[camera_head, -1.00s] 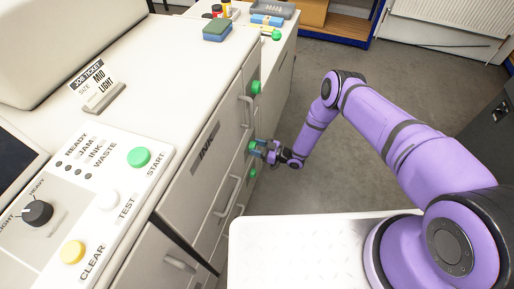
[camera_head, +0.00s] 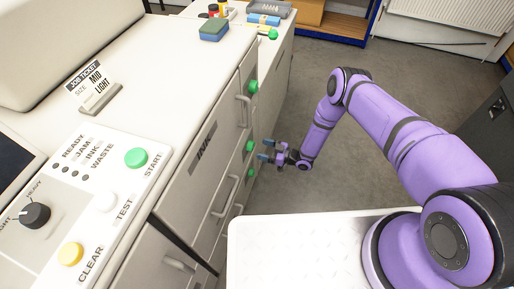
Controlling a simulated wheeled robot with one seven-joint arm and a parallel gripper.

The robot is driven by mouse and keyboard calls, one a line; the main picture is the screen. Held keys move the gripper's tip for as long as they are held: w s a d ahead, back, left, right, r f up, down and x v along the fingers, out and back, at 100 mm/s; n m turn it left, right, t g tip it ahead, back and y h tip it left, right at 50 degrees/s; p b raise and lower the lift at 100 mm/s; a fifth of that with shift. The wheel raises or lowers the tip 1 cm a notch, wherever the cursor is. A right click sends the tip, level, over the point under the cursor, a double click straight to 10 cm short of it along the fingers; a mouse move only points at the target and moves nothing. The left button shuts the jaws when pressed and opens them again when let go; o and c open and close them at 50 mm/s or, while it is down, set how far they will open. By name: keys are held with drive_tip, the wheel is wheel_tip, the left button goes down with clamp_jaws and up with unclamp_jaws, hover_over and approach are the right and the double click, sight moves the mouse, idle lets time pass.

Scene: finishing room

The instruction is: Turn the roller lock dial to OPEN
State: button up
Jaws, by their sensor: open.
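Green knobs sit on that front: an upper one (camera_head: 252,87), a middle one (camera_head: 250,146) and a lower one (camera_head: 250,174). The gripper is a short way right of the middle knob, with a gap between them. I cannot read any roller lock or OPEN label, so I cannot tell which knob is the roller lock dial or how it is set.
The control panel (camera_head: 130,205) at left has a black LIGHT/HEAVY dial (camera_head: 35,214) and buttons. Drawer handles (camera_head: 225,196) stick out from the machine's front. A white tread-patterned surface (camera_head: 300,245) is in the foreground. The grey floor (camera_head: 300,100) beyond my gripper is clear.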

drive_tip(key=v, duration=0.6)
drive_tip(key=shift+d, duration=0.15)
